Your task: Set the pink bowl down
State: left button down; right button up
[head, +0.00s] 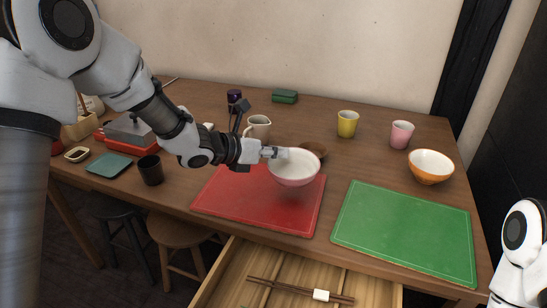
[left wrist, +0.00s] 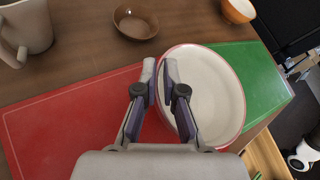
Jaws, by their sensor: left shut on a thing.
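The pink bowl (head: 294,168) is white inside with a pink outer side. My left gripper (head: 281,153) is shut on its left rim and holds it over the right part of the red mat (head: 240,206). The bowl looks raised a little above the mat, roughly level. In the left wrist view the bowl (left wrist: 212,95) is right of and between the fingers (left wrist: 162,85), with one finger inside the rim. My right gripper is out of view; only part of my right arm shows at the lower right of the head view.
A green mat (head: 405,231) lies clear to the right. An orange bowl (head: 431,166), a pink cup (head: 402,134) and a yellow cup (head: 347,123) stand behind it. A brown bowl (head: 314,149) and a beige mug (head: 258,127) are behind the pink bowl. An open drawer (head: 290,285) holds chopsticks.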

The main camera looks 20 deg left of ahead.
pick_arm(q)
jog(key=shift+w+a+f, duration=0.15)
jog(key=shift+w+f, duration=0.05)
jog(key=shift+w, duration=0.25)
jog(key=shift+w+a+f, duration=0.15)
jog(key=shift+w, duration=0.3)
jog(key=shift+f+b, duration=0.35)
jog(key=shift+f, duration=1.15)
jog(key=shift+s+f, duration=0.1)
jog(key=c, duration=1.3)
grip_release()
jog(key=shift+r, duration=0.3)
jog(key=p+v, duration=0.1)
jog(key=v, duration=1.1)
